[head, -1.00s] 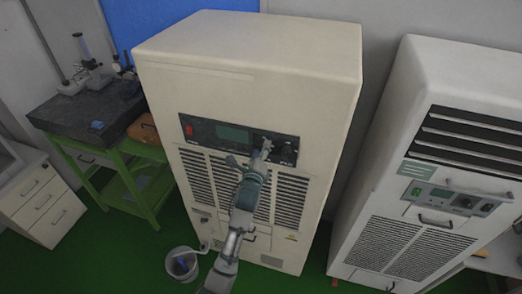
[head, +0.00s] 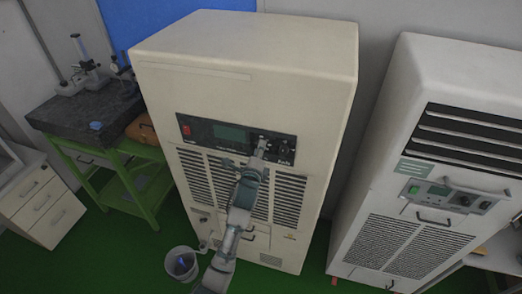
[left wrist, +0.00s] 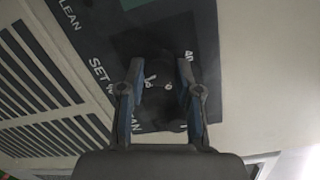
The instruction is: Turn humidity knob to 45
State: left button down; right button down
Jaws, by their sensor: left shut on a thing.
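The control panel (head: 225,134) is a black strip on the front of the large cream cabinet, with a red switch at its left and a dark green display. My left gripper (head: 262,145) is at the right part of this panel. In the left wrist view the gripper (left wrist: 158,88) has its two fingers on either side of a dark knob (left wrist: 157,80), shut on it. White marks show on and around the knob, but its setting is not readable. Another dark knob (head: 284,151) shows right of the gripper in the head view. My right gripper is not in view.
A second cream cabinet (head: 400,215) with its own panel and handles stands at the right. A green-framed bench (head: 115,165) with a dark slab top is at the left. A bucket (head: 182,264) stands on the green floor below my left arm.

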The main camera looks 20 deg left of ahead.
pick_arm(q)
jog(key=shift+s+a+f+n+g+h, duration=0.15)
jog(key=shift+n+h, duration=0.35)
jog(key=shift+n, duration=3.15)
jog(key=shift+w+f+n+g+h, duration=0.15)
jog(key=shift+n+h, duration=0.35)
jog(key=shift+n, duration=3.2)
jog(key=shift+s+a+f+n+h, duration=0.15)
jog(key=shift+n+h, duration=0.35)
jog(key=shift+n, duration=3.15)
jog(key=shift+d, duration=0.1)
jog(key=c, duration=0.8)
grip_release()
jog(key=shift+c, duration=0.2)
jog(key=shift+o, duration=0.3)
jog(key=shift+w+r, duration=0.1)
jog(key=shift+w, duration=0.1)
